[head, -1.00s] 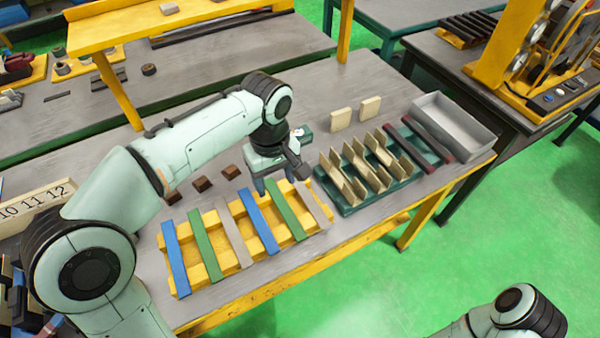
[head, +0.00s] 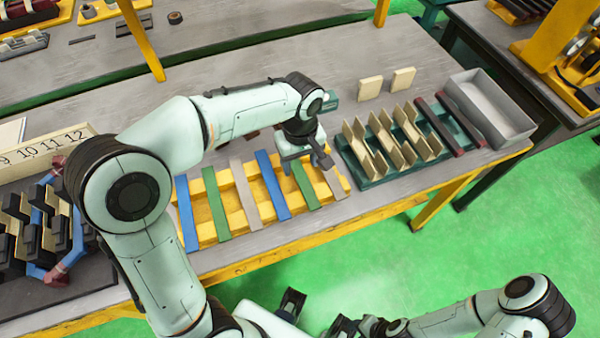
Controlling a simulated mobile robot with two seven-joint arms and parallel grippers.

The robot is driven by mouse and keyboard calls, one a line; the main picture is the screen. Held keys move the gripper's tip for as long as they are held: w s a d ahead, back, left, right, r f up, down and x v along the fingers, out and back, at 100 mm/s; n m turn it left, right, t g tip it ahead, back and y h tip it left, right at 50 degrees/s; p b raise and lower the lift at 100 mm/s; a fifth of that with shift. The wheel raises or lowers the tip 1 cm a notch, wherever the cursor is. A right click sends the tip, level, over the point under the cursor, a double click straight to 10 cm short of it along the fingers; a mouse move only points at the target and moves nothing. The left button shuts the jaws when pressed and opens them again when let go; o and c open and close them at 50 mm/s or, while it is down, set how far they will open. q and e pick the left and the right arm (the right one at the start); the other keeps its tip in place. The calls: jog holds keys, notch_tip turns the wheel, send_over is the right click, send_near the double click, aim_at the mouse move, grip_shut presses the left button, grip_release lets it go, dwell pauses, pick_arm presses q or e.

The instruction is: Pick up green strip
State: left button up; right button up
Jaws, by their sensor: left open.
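Two green strips lie across a yellow rack (head: 205,240). One green strip (head: 215,204) is near the left end and the other green strip (head: 306,188) is near the right end. My left gripper (head: 305,166) points down, open and empty, over the far end of the right green strip. Its fingers appear to be on either side of that strip; whether they touch it I cannot tell. The strip's far end is partly hidden by the gripper. Part of my right arm (head: 500,308) shows at the bottom right; its jaws are unclear.
Blue strips (head: 187,214) (head: 272,186) and grey strips (head: 245,195) share the rack. A green tray with folded cream pieces (head: 383,140) and dark red bars (head: 440,124) stands right of it, then a grey bin (head: 493,108). Cream blocks (head: 370,88) stand behind.

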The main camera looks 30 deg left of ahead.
aim_at(300, 173)
pick_arm(q)
jog(key=shift+f, duration=1.55)
grip_shut()
jog(key=shift+r, duration=0.15)
